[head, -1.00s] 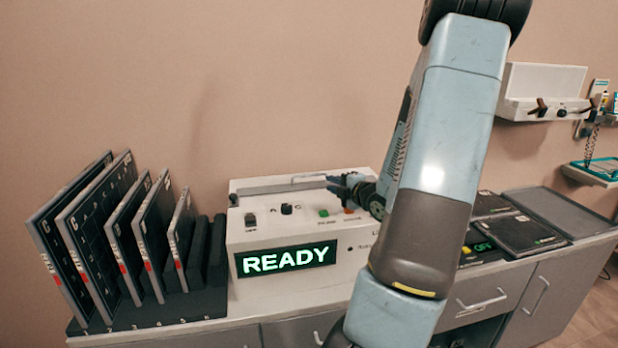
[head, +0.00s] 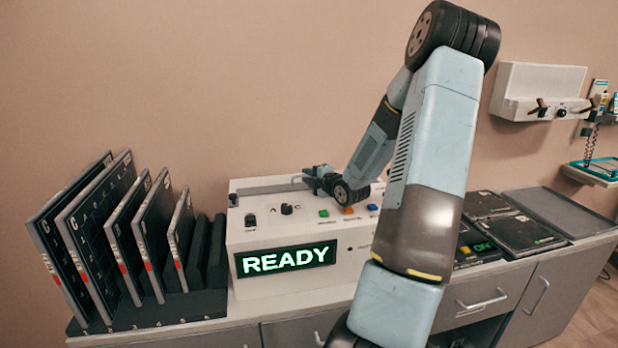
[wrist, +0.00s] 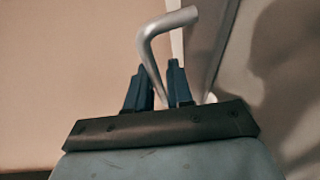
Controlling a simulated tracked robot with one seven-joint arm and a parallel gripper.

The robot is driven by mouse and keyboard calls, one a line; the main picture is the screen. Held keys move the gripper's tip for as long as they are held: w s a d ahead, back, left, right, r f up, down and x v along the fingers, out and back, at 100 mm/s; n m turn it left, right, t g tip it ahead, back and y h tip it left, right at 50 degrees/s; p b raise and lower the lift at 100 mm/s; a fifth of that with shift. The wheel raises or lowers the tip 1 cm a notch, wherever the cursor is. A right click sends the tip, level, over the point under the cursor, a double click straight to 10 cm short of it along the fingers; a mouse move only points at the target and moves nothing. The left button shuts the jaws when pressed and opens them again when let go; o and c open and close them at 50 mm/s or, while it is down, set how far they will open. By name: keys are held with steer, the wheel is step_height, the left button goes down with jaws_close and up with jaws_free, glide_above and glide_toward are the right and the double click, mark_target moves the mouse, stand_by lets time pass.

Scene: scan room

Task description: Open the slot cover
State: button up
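The scanner (head: 300,215) is a white box on the counter, its display reading READY. My gripper (head: 312,178) is over the right end of this bar. In the wrist view, a bent silver handle (wrist: 148,45) passes between the two dark blue fingers of my gripper (wrist: 157,78). The handle lies close to the left finger; I cannot tell if both fingers press on it. The slot and cover edge are hidden or too small to make out.
A rack (head: 160,309) with several upright dark plates stands left of the scanner. The front panel has a green button (head: 323,213) and an orange button (head: 349,211) just below my wrist. Flat dark panels (head: 515,232) lie on the counter at right. A wall-mounted white unit (head: 540,90) hangs above.

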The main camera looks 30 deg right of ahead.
jaws_close()
stand_by(0.5)
